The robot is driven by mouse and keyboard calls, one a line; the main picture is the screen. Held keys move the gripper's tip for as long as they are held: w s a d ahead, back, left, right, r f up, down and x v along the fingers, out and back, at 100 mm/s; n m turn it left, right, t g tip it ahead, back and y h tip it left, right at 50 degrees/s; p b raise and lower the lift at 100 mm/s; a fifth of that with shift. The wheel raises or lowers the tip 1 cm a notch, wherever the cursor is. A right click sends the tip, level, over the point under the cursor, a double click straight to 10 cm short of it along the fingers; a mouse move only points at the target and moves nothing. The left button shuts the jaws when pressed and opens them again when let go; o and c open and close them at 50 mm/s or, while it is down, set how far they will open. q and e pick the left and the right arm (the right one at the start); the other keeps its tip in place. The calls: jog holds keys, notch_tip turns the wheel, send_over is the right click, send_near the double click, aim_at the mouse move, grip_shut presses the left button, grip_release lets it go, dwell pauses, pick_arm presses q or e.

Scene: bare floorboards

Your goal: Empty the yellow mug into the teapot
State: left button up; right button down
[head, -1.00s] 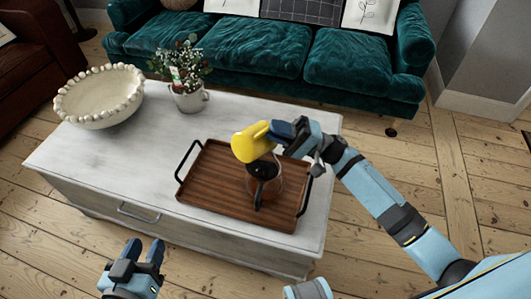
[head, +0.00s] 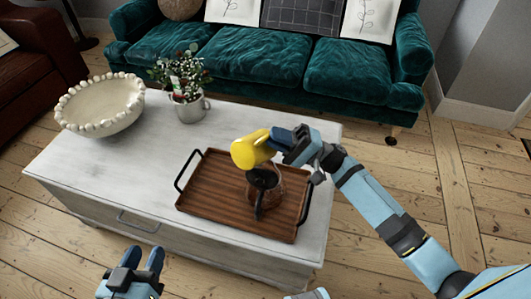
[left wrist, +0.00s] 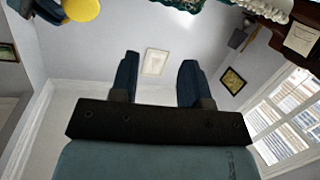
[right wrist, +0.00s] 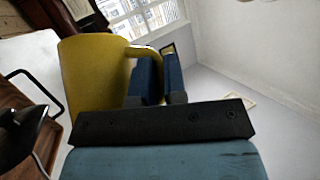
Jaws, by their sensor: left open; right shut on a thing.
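The yellow mug (head: 248,150) is held by its handle in my right gripper (head: 284,139). It is tilted over toward the left, just above the teapot (head: 262,187). The teapot is glass with a dark lid and handle and stands on the wooden tray. In the right wrist view the mug (right wrist: 90,72) fills the left side and the shut fingers (right wrist: 160,80) are at its handle. The inside of the mug and any stream from it cannot be seen. My left gripper (head: 143,262) is open and empty, in front of the table; its fingers also show in the left wrist view (left wrist: 158,80).
The wooden tray (head: 205,199) with black handles lies on the white table (head: 90,163). A beaded cream bowl (head: 100,105) and a potted plant in a metal pot (head: 190,108) stand at the back left. A green sofa (head: 260,60) is behind. The table's left front is clear.

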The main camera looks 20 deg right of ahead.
jog(key=n+p, duration=0.1)
jog(key=s+a+n+g+h+p, duration=0.1)
jog(key=shift+a+r+p, duration=0.2)
jog(key=shift+a+p, duration=0.05)
jog(key=shift+p, duration=0.1)
pick_arm(q)
jog(key=s+a+f+g+y+p, duration=0.2)
jog(key=a+f+g+p, duration=0.15)
jog(key=p, duration=0.25)
notch_tip(320, 180, up, 10)
jog(key=s+a+p, duration=0.1)
jog(key=p, duration=1.6)
jog(key=shift+s+y, duration=0.3)
pick_arm(e)
jog(key=s+a+f+n+h, duration=0.4)
jog(key=a+f+n+h, duration=0.2)
jog(key=f+h, duration=0.1)
jog(key=s+a+f+n+h, duration=0.4)
jog(key=a+f+n+h, duration=0.1)
jog(key=a+f+h, duration=0.2)
jog(key=shift+a+f+n+h, duration=0.2)
jog(key=shift+f+n+h, duration=0.2)
jog(key=shift+f, duration=0.2)
